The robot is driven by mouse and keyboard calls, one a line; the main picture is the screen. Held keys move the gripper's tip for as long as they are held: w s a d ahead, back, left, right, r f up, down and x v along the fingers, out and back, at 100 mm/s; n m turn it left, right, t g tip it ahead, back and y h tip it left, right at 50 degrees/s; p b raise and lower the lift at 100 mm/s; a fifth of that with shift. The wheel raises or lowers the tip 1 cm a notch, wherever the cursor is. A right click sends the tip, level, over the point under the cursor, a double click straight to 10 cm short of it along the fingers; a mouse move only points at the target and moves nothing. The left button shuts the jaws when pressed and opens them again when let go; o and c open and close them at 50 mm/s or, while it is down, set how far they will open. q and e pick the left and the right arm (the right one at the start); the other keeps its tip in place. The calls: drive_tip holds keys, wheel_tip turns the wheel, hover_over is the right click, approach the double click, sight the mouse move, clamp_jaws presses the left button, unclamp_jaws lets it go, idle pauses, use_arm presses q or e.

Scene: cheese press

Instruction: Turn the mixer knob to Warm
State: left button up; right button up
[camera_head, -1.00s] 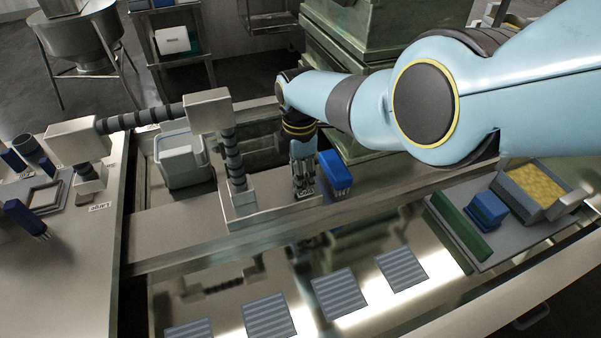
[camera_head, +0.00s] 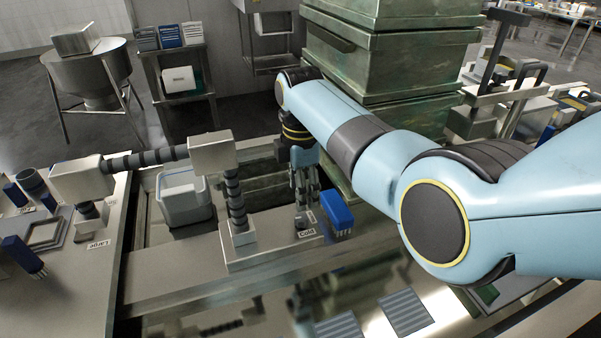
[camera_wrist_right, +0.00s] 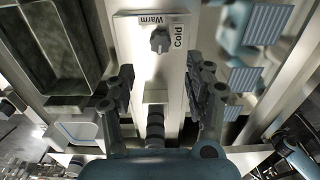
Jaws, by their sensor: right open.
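The mixer knob (camera_head: 303,222) is a small dark dial on the metal mixer base, and it shows larger in the right wrist view (camera_wrist_right: 160,40). A "Cold" label (camera_head: 307,233) is beside it; in the right wrist view a "Warm" label (camera_wrist_right: 157,20) also shows, on another side of the knob. I cannot tell for certain which label the knob points at. My right gripper (camera_head: 304,203) hangs above the knob, apart from it. In the right wrist view its two fingers (camera_wrist_right: 163,85) are spread and empty, with the knob beyond them. My left gripper is not in view.
A blue brush (camera_head: 335,212) stands close to the right of the knob. The mixer's metal upright and pipe (camera_head: 236,200) stand to its left. A light grey container (camera_head: 184,198) is further left. Stacked greenish metal boxes (camera_head: 390,60) are behind my right arm.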

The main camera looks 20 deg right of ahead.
wheel_tip(320, 180, up, 4)
drive_tip(key=shift+r, duration=0.1)
idle(0.4)
